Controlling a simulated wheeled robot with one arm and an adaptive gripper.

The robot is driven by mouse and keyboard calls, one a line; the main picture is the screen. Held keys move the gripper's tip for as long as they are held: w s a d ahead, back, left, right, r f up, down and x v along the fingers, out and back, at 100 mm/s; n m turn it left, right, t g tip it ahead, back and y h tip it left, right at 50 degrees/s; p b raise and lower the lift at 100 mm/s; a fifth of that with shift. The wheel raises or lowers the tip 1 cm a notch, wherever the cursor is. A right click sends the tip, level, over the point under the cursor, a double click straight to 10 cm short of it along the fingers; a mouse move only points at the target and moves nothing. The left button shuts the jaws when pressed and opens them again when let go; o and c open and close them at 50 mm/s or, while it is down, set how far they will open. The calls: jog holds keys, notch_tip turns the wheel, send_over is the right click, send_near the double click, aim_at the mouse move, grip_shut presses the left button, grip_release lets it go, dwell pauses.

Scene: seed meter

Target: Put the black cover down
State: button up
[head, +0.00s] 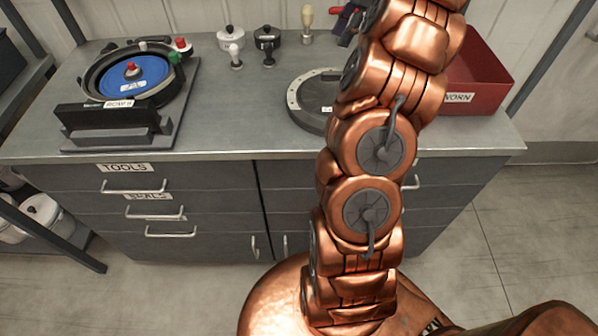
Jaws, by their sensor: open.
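A round, flat dark part (308,98) with a pale, hole-dotted rim lies on the grey counter (230,110), right of its middle. It looks like the black cover. My copper arm hides its right side. The seed meter (90,92), with a black housing and a blue disc (137,75) inside, sits on a stand at the counter's left. My arm rises across the right half of the head view and leaves at the top edge. My gripper is not in view.
Two small knobbed containers, one white (230,38) and one black (267,38), stand at the back beside a wooden-handled tool (307,22). A red bin (480,75) labelled WORN stands at right. The counter between the meter and the round part is clear.

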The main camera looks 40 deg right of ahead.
jog(key=s+a+n+g, duration=0.1)
jog(key=s+a+n, duration=0.35)
jog(key=a, duration=0.95)
jog(key=s+a+n+g, duration=0.2)
jog(key=a+n, duration=0.6)
jog(key=a, duration=0.5)
jog(key=s+a+f+n+h, duration=0.1)
jog(key=s+a+f+n, duration=0.2)
jog(key=s, duration=0.3)
jog(key=s+a+f+n+h, duration=0.1)
jog(key=s+a+f+n, duration=0.1)
jog(key=s, duration=0.5)
jog(key=s+a+f+n+g+h, duration=0.1)
jog(key=s+a+f+n, duration=0.2)
jog(key=s+n, duration=0.3)
jog(key=shift+s+a+f+h, duration=0.35)
jog(key=shift+s+f+h, duration=0.05)
jog(key=shift+s+f, duration=0.25)
jog(key=shift+r, duration=0.1)
jog(key=shift+r+p, duration=0.25)
jog(key=shift+p, duration=0.05)
